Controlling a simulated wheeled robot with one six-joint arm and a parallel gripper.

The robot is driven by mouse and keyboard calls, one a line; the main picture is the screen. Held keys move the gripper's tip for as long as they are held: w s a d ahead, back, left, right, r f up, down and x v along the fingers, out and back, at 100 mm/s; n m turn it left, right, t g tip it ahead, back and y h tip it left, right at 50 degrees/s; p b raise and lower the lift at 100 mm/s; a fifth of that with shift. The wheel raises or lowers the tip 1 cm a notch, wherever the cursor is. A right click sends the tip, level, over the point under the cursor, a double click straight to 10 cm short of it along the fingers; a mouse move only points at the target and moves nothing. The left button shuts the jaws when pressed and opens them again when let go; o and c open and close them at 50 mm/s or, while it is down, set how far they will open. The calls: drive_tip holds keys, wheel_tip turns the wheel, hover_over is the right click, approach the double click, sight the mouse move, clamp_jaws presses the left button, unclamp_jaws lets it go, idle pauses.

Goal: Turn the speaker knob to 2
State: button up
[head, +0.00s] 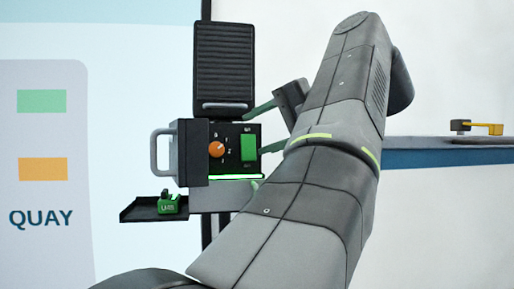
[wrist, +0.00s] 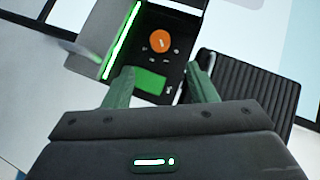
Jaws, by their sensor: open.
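The speaker knob (head: 217,149) is a round orange dial on the black panel (head: 233,139) of a dark box, left of a green rectangle. A pale mark shows on the knob, and small marks surround it, too small to read. In the wrist view the knob (wrist: 160,41) lies beyond the fingertips, and the green rectangle (wrist: 149,81) is nearer to them. My gripper (wrist: 163,72) has two green fingers spread apart and empty, one on each side of the panel's lower part in that picture. In the head view, my arm hides part of the gripper.
A black ribbed flap (head: 224,62) stands above the box. A grey handle (head: 161,152) sticks out on its left. Below is a dark tray (head: 139,210) with a small green object (head: 172,203). A blue shelf (head: 447,155) at right carries a yellow-and-dark item (head: 477,127).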

sight(221, 148)
drive_tip(key=shift+p+x, duration=0.65)
drive_tip(key=shift+x, duration=4.95)
drive_tip(key=shift+c, duration=0.4)
drive_tip(key=c, duration=0.9)
drive_tip(key=shift+f+m+y, duration=0.15)
drive_tip(key=shift+m+y, duration=0.25)
drive_tip(key=shift+y, duration=0.1)
drive_tip(key=o, duration=1)
drive_tip(key=shift+d, duration=0.1)
drive_tip(key=shift+b+v, duration=1.1)
drive_tip(key=shift+v, duration=5.8)
